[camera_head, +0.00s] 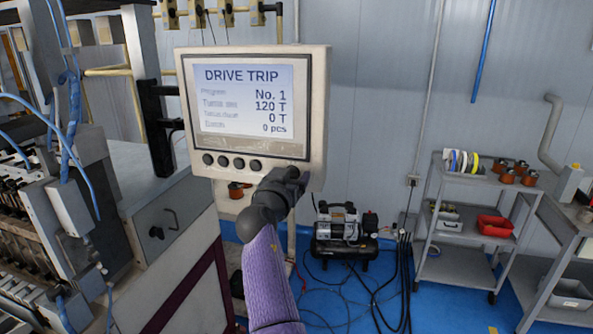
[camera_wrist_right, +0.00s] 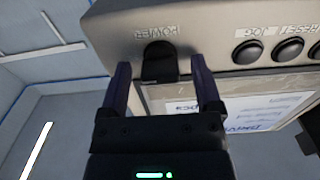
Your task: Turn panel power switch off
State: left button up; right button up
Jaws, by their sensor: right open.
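The control panel (camera_head: 318,120) is a beige box with a lit screen (camera_head: 245,100) reading "DRIVE TRIP", "No. 1", "120 T", "0 T" and "0 pcs". The black power switch (camera_wrist_right: 159,66), under a "POWER" label, shows in the right wrist view. My right gripper (camera_head: 290,178) is at the panel's lower right corner and hides the switch in the head view. In the right wrist view my right gripper (camera_wrist_right: 160,72) is open, its two fingers on either side of the switch with a visible gap on each side. My left gripper is not in view.
Several round black buttons (camera_head: 239,163) sit along the panel's lower edge, left of the switch. The winder machine (camera_head: 165,215) stands at left. A compressor (camera_head: 343,232) is on the blue floor behind, and a grey cart (camera_head: 450,222) stands at right.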

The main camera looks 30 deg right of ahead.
jog(key=shift+a+r, duration=0.1)
jog(key=shift+a, duration=0.1)
jog(key=shift+s, duration=0.1)
jog(key=shift+c, duration=1.2)
grip_shut()
jog(key=n, duration=0.7)
jog(key=shift+n, duration=0.4)
jog(key=n+p, duration=0.1)
jog(key=n, duration=0.1)
jog(key=n+p, duration=0.1)
jog(key=n, duration=0.2)
jog(key=shift+w+a, duration=0.1)
jog(key=shift+w, duration=0.1)
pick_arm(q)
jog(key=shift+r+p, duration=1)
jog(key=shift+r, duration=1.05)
pick_arm(e)
jog(key=shift+n, duration=2.6)
jog(key=shift+f, duration=0.25)
